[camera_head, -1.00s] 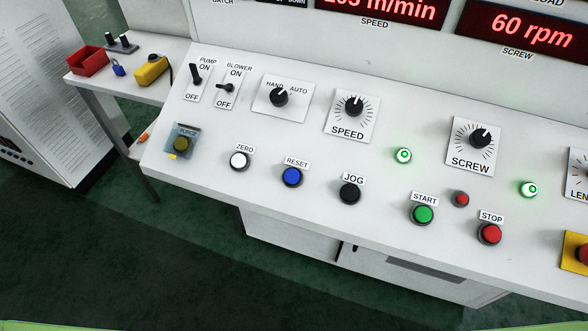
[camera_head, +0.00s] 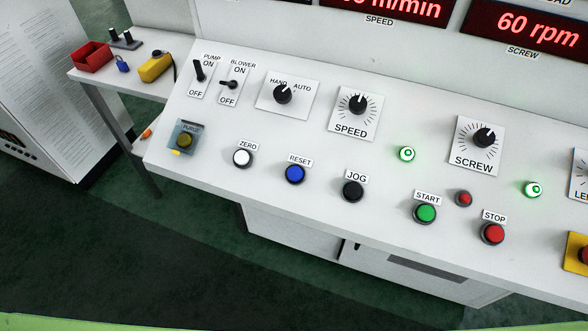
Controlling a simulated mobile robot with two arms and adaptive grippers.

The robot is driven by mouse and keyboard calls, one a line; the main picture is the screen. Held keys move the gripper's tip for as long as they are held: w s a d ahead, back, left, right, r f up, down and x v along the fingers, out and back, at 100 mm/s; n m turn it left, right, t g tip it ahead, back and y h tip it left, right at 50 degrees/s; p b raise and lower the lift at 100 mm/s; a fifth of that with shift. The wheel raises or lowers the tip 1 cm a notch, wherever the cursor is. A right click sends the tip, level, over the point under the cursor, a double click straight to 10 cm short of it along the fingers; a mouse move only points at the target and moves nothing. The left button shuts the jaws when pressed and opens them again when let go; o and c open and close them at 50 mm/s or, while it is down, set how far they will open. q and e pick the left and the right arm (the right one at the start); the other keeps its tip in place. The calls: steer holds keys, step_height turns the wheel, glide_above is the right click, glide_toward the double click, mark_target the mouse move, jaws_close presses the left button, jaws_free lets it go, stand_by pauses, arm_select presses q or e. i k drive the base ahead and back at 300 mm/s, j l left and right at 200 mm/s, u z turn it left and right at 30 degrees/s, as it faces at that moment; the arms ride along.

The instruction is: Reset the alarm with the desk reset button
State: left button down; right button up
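The blue reset button (camera_head: 295,173) sits on the white sloping control desk (camera_head: 330,225), under a label reading RESET. It lies between the white ZERO button (camera_head: 243,157) and the black JOG button (camera_head: 353,190). Nothing covers or touches it. Neither of my grippers is in view.
The desk also has a green START button (camera_head: 426,213), a red STOP button (camera_head: 492,233), a covered PURGE button (camera_head: 185,139), and SPEED (camera_head: 358,103) and SCREW (camera_head: 483,138) knobs. Two green lamps glow. A side table at left holds a red bin (camera_head: 92,57). Dark green floor lies in front.

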mark_target(295, 174)
steer(key=k+l, duration=1.05)
steer(key=k, duration=0.2)
